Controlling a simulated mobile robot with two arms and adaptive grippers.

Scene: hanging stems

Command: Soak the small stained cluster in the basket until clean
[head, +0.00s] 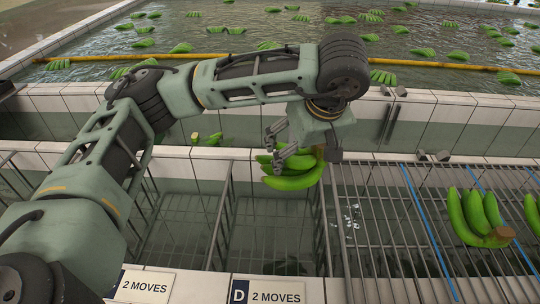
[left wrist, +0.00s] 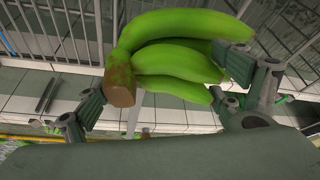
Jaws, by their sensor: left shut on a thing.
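My left gripper (head: 290,145) is shut on a small green banana cluster (head: 292,180), which also shows in the left wrist view (left wrist: 180,58). Its cut crown is brownish in the left wrist view, with a brown patch beside it. I cannot tell from these frames how much stain is on the hidden sides. The cluster appears over the back right part of a wire basket (head: 222,218), which stands in a water-filled tiled trough behind the "D 2 MOVES" label. I cannot tell whether the cluster touches the water. My right gripper is not in view.
A wire rack (head: 385,225) at the right bears other green banana clusters (head: 475,215). A second "2 MOVES" label (head: 145,287) is on the front ledge. Behind a tiled wall (head: 430,115) is a large pool with floating clusters and a yellow boom (head: 455,65).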

